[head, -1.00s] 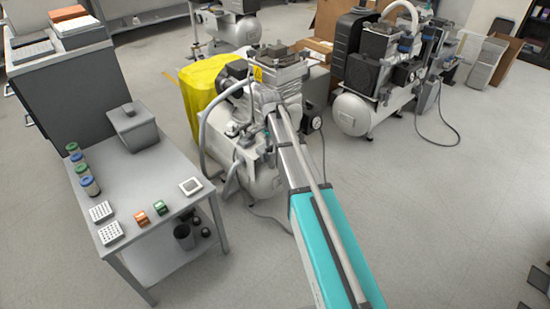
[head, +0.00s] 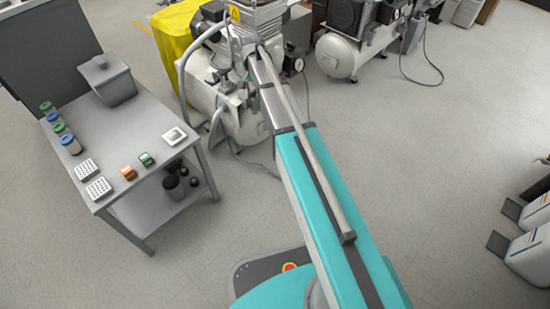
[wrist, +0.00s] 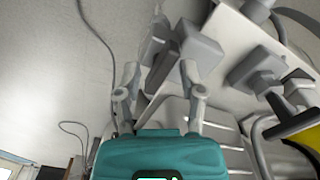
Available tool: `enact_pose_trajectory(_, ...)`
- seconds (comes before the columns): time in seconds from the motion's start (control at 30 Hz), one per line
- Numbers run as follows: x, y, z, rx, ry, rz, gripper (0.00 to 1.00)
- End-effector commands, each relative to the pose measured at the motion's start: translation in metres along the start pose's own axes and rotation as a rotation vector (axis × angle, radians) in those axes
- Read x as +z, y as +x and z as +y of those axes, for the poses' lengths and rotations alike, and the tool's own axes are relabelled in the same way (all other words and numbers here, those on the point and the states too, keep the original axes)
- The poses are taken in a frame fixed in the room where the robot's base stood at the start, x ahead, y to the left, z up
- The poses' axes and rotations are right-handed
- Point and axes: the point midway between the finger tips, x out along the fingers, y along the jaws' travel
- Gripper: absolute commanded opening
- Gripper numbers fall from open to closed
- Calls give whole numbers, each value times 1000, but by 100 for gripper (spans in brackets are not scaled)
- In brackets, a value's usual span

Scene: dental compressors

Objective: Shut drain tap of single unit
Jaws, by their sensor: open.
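The single compressor unit, with a white tank (head: 243,124) and a ribbed grey pump head (head: 250,30), stands beyond the table at the top of the head view. My arm reaches toward its right side, and my gripper is hidden there in the head view. In the wrist view my gripper (wrist: 161,88) is open, its two grey fingers apart with nothing seen held between them. Grey block-shaped fittings (wrist: 203,52) show just beyond and right of the fingertips; I cannot tell whether they touch. I cannot make out the drain tap in either view.
A grey table (head: 133,150) with a lidded box (head: 108,80), jars and small blocks stands left of the unit. A yellow cover (head: 175,45) lies behind it. A second compressor (head: 340,52) stands at the back right. The floor right of my arm is largely clear.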

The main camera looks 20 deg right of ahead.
Motion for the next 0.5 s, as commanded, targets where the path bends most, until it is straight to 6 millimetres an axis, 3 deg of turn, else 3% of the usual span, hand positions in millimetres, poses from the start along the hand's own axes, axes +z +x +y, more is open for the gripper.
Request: enact_pose_trajectory(0.5,0,0,0,0,-346,0,51)
